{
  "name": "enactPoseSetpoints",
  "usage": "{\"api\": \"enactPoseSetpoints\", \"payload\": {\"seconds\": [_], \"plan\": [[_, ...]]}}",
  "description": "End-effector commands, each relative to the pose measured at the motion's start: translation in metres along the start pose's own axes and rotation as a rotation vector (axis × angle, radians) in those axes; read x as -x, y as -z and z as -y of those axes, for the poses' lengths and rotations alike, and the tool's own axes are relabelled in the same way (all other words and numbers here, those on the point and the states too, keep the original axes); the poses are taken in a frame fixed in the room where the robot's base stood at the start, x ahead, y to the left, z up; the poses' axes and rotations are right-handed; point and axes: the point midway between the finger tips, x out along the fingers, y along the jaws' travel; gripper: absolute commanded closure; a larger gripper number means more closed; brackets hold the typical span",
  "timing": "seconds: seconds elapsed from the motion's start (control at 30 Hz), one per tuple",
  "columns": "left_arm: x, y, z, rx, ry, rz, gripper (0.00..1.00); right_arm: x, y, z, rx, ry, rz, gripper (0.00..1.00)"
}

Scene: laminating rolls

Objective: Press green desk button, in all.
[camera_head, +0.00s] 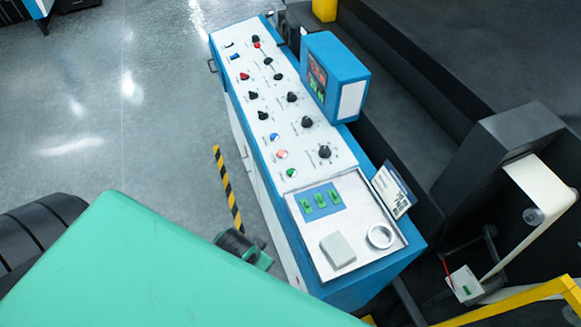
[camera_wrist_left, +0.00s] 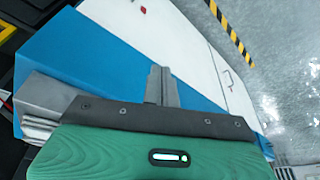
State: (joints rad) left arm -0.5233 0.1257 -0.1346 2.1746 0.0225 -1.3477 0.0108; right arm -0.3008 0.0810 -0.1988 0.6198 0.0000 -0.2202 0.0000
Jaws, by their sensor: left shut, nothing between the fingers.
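The green desk button (camera_head: 291,173) is a small round button on the white sloping panel of the blue and white desk (camera_head: 262,120). In the head view it is at the near end of a row of coloured buttons, and nothing covers it. It cannot be made out in the left wrist view. My left gripper (camera_wrist_left: 162,84) is shut and empty in the left wrist view, in front of the desk's blue and white side. My right gripper is in neither view.
Near the green button are an orange-white button (camera_head: 282,154), a blue button (camera_head: 275,136) and black knobs (camera_head: 324,151). A blue display box (camera_head: 338,75) rises behind the panel. Black-yellow tape (camera_head: 228,190) marks the open floor at left. A roller machine (camera_head: 520,135) stands at right.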

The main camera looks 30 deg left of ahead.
Motion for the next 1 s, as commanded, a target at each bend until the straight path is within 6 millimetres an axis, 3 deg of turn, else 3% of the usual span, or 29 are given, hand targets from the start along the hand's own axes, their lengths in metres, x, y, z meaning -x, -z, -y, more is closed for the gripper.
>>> {"api": "enactPoseSetpoints", "payload": {"seconds": [0.03, 0.1, 0.2, 0.47, 0.7, 0.83, 1.0], "plan": [[0.023, 0.01, 0.001, 0.0, -0.005, -0.022, 1.0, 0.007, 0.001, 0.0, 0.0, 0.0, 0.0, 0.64], [0.045, 0.025, 0.002, 0.002, -0.024, -0.055, 1.0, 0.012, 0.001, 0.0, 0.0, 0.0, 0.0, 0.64], [0.062, 0.056, 0.001, 0.011, -0.082, -0.128, 1.0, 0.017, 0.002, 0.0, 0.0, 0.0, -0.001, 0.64], [0.047, 0.14, 0.015, 0.108, -0.267, -0.295, 1.0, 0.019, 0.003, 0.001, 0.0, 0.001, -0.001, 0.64], [0.035, 0.224, 0.07, 0.316, -0.418, -0.432, 1.0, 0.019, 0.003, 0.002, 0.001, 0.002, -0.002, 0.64], [0.037, 0.254, 0.098, 0.411, -0.463, -0.483, 1.0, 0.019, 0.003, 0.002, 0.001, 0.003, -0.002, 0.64], [0.041, 0.273, 0.118, 0.475, -0.491, -0.518, 1.0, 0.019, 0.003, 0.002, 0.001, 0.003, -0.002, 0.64]]}}
